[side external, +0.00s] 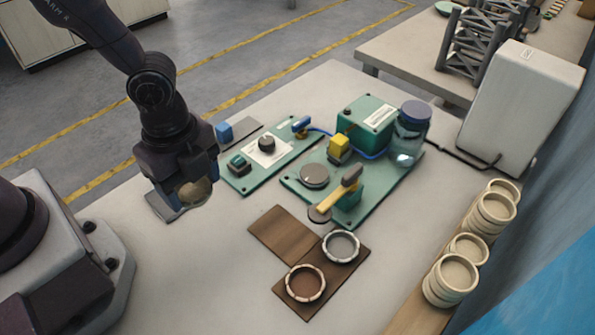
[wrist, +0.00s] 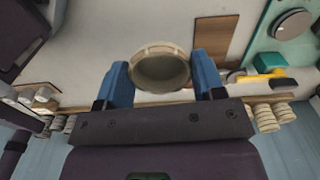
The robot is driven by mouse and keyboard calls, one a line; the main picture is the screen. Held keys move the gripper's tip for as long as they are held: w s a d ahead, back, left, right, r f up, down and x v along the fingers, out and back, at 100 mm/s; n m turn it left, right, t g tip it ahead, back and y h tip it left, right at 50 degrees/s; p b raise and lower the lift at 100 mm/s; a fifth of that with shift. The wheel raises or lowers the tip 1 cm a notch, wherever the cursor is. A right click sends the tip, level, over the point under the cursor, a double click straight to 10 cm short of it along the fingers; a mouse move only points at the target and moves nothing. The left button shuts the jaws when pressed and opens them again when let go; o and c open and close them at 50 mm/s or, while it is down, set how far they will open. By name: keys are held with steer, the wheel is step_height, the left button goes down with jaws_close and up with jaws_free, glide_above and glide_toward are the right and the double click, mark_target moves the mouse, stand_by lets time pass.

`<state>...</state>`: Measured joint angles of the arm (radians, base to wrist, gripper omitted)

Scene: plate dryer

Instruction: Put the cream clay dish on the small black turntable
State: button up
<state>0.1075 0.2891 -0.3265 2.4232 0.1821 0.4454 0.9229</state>
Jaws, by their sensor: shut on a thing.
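The cream clay dish (wrist: 160,68) is round and shallow. It sits between the two blue fingers of my gripper (wrist: 161,62), which is shut on it. In the side external view my gripper (side external: 190,192) is at the left of the table, with the dish (side external: 200,193) partly hidden by the fingers. The dish appears held above the table. The small turntable (side external: 314,175) is a dark grey disc on the green base plate, right of my gripper. Its top is bare. It also shows at the upper right of the wrist view (wrist: 292,23).
A yellow-handled lever (side external: 338,195) stands beside the turntable. A control panel (side external: 267,148), a green box (side external: 367,122) and a jar (side external: 411,130) lie behind. Two round dishes (side external: 341,246) (side external: 305,283) rest on brown boards in front. Cream dishes (side external: 456,272) are stacked at right.

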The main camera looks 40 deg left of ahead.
steer(key=w+r+m, duration=0.2)
steer(key=w+r, duration=0.1)
steer(key=w, duration=0.7)
glide_above(314, 172)
steer(key=shift+m, duration=0.3)
step_height(314, 172, down, 10)
steer(key=shift+s+r, duration=0.15)
steer(key=shift+r, duration=0.1)
steer(key=shift+f, duration=0.3)
steer(key=shift+w+f, duration=0.2)
steer(key=shift+f, duration=1.25)
steer(key=o, duration=0.9)
steer(key=shift+f, duration=0.15)
